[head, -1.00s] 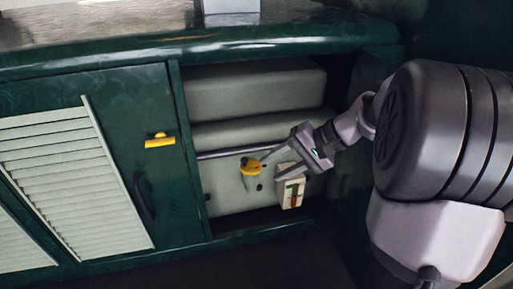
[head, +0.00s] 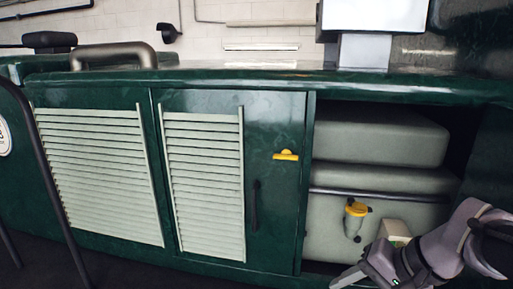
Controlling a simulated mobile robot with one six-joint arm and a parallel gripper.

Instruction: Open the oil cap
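The yellow oil cap (head: 356,209) sits on a short grey-green filler neck (head: 352,228) at the front of a grey-green tank, inside the open cabinet bay at the right. It looks closed over the neck, but it is small and I cannot be sure. My gripper (head: 350,283) is at the bottom edge of the head view, below the cap and apart from it. Its fingers point left and look spread with nothing between them; the lower one is partly cut off by the picture edge.
A pale box (head: 396,230) stands right of the cap, partly behind my arm. A dark bar (head: 380,195) crosses the tank above the cap. Left is a green door (head: 278,200) with a yellow latch (head: 286,155) and louvres. The green counter edge (head: 250,80) overhangs the bay.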

